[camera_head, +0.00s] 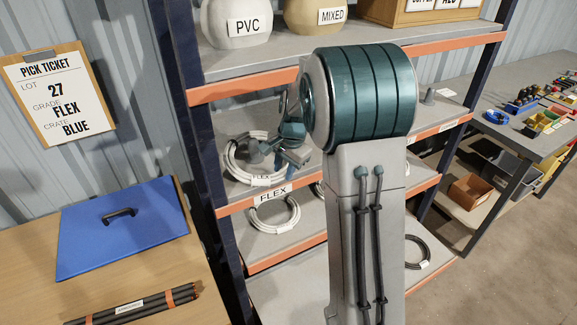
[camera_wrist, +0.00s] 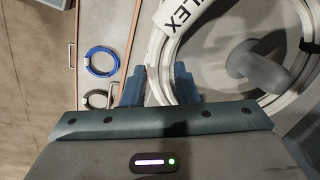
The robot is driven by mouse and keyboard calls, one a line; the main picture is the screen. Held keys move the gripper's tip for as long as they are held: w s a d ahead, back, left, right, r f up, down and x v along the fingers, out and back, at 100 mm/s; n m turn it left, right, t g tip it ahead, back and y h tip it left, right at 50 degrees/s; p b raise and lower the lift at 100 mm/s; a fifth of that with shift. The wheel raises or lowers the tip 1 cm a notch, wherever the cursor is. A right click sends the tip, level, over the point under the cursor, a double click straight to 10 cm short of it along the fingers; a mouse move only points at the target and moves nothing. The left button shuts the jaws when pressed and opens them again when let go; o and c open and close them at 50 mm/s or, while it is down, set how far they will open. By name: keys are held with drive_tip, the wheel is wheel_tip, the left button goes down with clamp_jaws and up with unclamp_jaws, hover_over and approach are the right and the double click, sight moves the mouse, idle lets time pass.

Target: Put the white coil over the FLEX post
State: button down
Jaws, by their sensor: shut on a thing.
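The white coil (camera_head: 232,168) is at the middle shelf on the left, with a FLEX tag on it. In the wrist view the white coil (camera_wrist: 155,58) passes between the fingers of my gripper (camera_wrist: 160,86), which is shut on its left side. My gripper (camera_head: 291,153) also shows in the head view, partly hidden by my arm. A grey post (camera_wrist: 262,70) appears inside the coil's ring in the wrist view. I cannot tell how far down around the post the ring sits. The FLEX label (camera_head: 272,194) is on the orange shelf edge below.
Another white coil (camera_head: 275,215) lies on the shelf below. A black coil (camera_head: 418,252) lies lower right. The wrist view shows a blue coil (camera_wrist: 102,61) below. Jars (camera_head: 236,22) stand on the upper shelf (camera_head: 260,67), above my gripper. A blue lid (camera_head: 122,228) lies on the table at left.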

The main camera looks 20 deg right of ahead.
idle(0.3)
drive_tip(key=c, duration=1.1)
unclamp_jaws()
drive_tip(key=shift+o, duration=0.2)
drive_tip(key=shift+f, duration=0.1)
drive_tip(key=shift+s, duration=0.1)
drive_tip(key=p+v, duration=0.1)
drive_tip(key=v, duration=0.1)
drive_tip(key=p+v, duration=0.2)
drive_tip(key=w+p+v, duration=0.1)
drive_tip(key=p+v, duration=0.1)
drive_tip(key=v, duration=0.1)
drive_tip(key=shift+a+r, duration=0.2)
drive_tip(key=shift+a, duration=0.15)
drive_tip(key=shift+f, duration=0.1)
